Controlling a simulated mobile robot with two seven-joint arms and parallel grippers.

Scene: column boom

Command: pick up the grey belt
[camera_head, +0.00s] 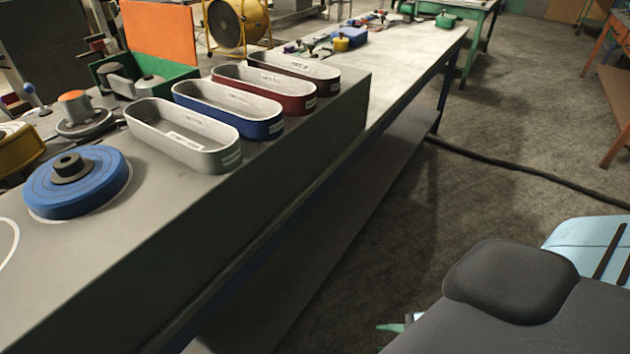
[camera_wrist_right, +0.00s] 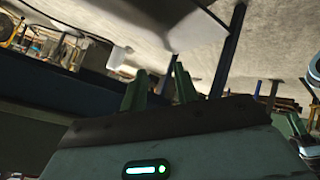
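The grey belt (camera_head: 184,138) is an open oval band standing on its edge, with a pale label inside. It is the nearest in a row of belts on the grey bench top. My right gripper is mostly hidden behind my dark arm in the head view; a small green tip (camera_head: 393,327) shows low in the picture, over the floor side and well apart from the belt. In the right wrist view my right gripper (camera_wrist_right: 159,82) has two green fingers apart with nothing between them. My left gripper is not in view.
A blue belt (camera_head: 228,110), a red belt (camera_head: 262,91) and a dark belt (camera_head: 294,72) stand in line behind the grey one. A blue disc (camera_head: 77,183) lies to its left. A green bin (camera_head: 142,80) stands behind. The bench's front strip is clear.

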